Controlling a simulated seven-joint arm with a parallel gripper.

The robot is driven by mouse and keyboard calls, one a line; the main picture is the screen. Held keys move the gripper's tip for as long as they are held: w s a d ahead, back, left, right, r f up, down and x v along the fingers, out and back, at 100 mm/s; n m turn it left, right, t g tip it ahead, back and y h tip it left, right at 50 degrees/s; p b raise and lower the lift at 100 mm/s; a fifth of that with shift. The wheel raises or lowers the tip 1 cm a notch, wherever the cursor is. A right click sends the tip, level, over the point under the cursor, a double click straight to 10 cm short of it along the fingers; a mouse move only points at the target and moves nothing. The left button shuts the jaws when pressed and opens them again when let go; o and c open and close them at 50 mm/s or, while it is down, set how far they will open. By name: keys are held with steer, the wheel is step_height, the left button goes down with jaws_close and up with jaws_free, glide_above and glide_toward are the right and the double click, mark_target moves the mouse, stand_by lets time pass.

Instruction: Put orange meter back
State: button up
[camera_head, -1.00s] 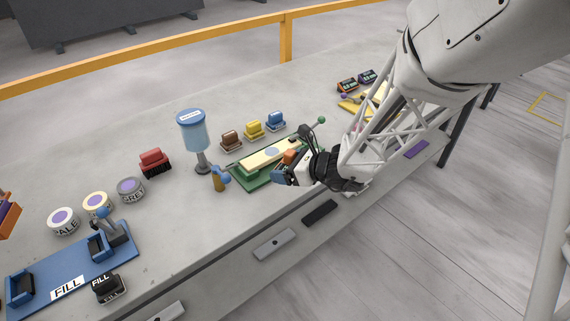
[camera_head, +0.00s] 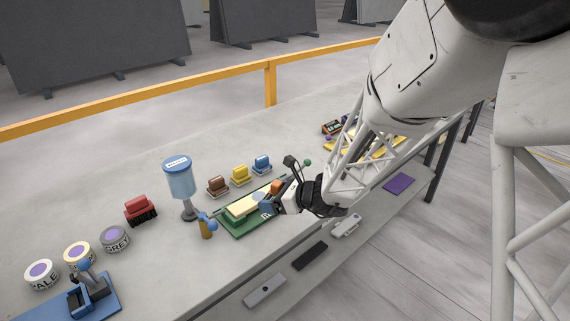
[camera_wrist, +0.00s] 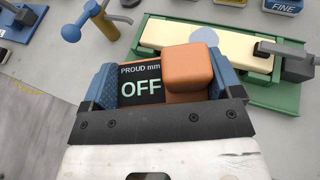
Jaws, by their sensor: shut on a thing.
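The orange meter (camera_wrist: 187,72) sits between the blue finger pads of my gripper (camera_wrist: 165,88). Its dark display reads "PROUD mm" and "OFF" in the wrist view. In the head view, its orange body (camera_head: 277,187) shows at the end of my gripper (camera_head: 272,200), over the right end of the green fixture (camera_head: 238,229). In the wrist view the green fixture (camera_wrist: 285,99), with a cream piece (camera_wrist: 170,33) in it, lies just beyond the meter. I cannot tell whether the meter touches the fixture.
A yellow tray (camera_head: 378,149) lies to the right, partly hidden by my arm, with a dark meter-like box (camera_head: 332,127) beside it. A blue-topped dispenser (camera_head: 180,183), several brushes and tins stand along the slab. A lower shelf holds a purple pad (camera_head: 399,184).

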steer(key=w+d, duration=0.1)
steer(key=w, duration=3.7)
steer(key=shift+d+r, duration=0.2)
steer(key=shift+d, duration=0.05)
steer(key=shift+f, duration=3.15)
steer(key=shift+f, duration=1.85)
steer(key=shift+f, duration=0.15)
steer(key=o, duration=0.9)
steer(key=shift+c, duration=0.2)
